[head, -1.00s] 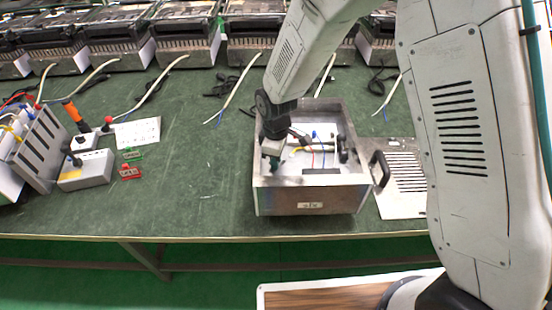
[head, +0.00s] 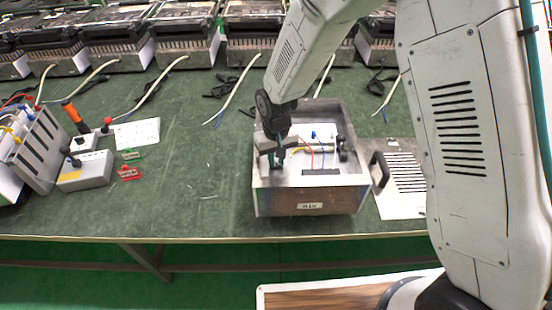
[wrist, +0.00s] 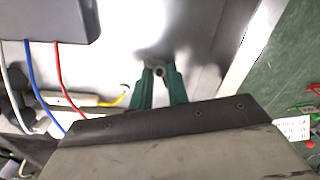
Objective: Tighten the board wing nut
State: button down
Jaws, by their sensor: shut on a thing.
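The open metal box (head: 310,208) stands on the green bench, and my gripper (head: 276,168) reaches down inside its left part. In the wrist view, the two green fingers of my gripper (wrist: 160,76) are closed around the small grey board wing nut (wrist: 160,70). Most of the nut is hidden between the fingertips. It sits against a bright metal surface (wrist: 195,50). The nut is too small to make out in the head view.
Red, blue and white wires (wrist: 62,75) run from a grey block (wrist: 50,18) beside the fingers. The box walls surround my gripper closely. A slotted cover with a handle (head: 402,185) lies right of the box.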

aim_at(277, 164)
jog(key=m, duration=0.6)
jog(key=shift+r+m, duration=0.1)
jog(key=shift+m, duration=0.2)
jog(key=m, duration=0.5)
jog(key=shift+d, duration=0.1)
dwell(0.3)
jog(key=c, duration=1.3)
grip_release()
jog(key=shift+c, duration=0.2)
notch_tip(277, 164, up, 8)
jog(key=shift+f, duration=0.15)
